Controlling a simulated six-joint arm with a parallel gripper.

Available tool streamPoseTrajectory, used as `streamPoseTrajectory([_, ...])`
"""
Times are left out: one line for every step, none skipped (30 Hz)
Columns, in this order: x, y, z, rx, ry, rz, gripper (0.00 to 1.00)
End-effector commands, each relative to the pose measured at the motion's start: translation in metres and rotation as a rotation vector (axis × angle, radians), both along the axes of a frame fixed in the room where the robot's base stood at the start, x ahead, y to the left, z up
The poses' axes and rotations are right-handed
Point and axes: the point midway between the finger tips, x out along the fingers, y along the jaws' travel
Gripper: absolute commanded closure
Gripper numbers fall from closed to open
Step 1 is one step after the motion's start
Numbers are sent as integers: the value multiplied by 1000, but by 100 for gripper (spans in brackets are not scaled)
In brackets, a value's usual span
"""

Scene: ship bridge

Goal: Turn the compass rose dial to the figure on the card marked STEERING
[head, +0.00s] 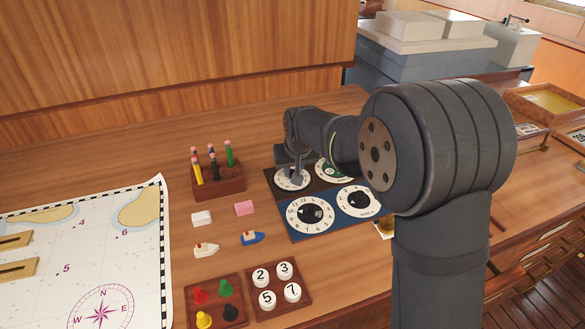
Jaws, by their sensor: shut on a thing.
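A panel of several dials lies on the desk, left of my arm. My gripper (294,171) points down over the back left dial (291,183), a white face on a dark plate, and is shut on its knob, which the fingers mostly hide. A green-centred dial (331,174) sits to its right, partly behind my arm. In front are a blue-plated numbered dial (310,216) and another blue-plated dial (359,200) with dark pointers. The markings are too small to tell which is the compass rose.
A pencil block (219,184), two erasers, and two toy boats (252,238) stand left of the dials. Trays of coloured pawns (216,302) and numbered discs (277,287) lie in front. A chart (90,255) covers the left. My arm blocks the right of the panel.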

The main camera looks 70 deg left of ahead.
Motion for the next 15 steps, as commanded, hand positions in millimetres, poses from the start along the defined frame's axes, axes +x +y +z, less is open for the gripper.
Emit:
streamPoseTrajectory([1, -1, -1, -2, 1, 24, 100])
streamPoseTrajectory([1, -1, -1, -2, 1, 39, 100])
streamPoseTrajectory([1, -1, -1, -2, 1, 59, 100])
streamPoseTrajectory([1, -1, -1, -2, 1, 71, 100])
streamPoseTrajectory([1, -1, -1, -2, 1, 82, 100])
streamPoseTrajectory([1, -1, -1, -2, 0, 96, 100])
streamPoseTrajectory([1, -1, -1, -2, 0, 105, 100])
streamPoseTrajectory([1, -1, -1, -2, 0, 113, 100])
streamPoseTrajectory([1, -1, -1, -2, 1, 121, 100])
streamPoseTrajectory([1, -1, -1, -2, 1, 127, 100])
streamPoseTrajectory([2, -1, -1, -2, 0, 132, 100])
streamPoseTrajectory([2, -1, -1, -2, 1, 137, 100])
streamPoseTrajectory([2, -1, -1, -2, 0, 139, 100])
streamPoseTrajectory([2, -1, -1, -2, 0, 141, 100])
streamPoseTrajectory([2, -1, -1, -3, -1, 143, 100])
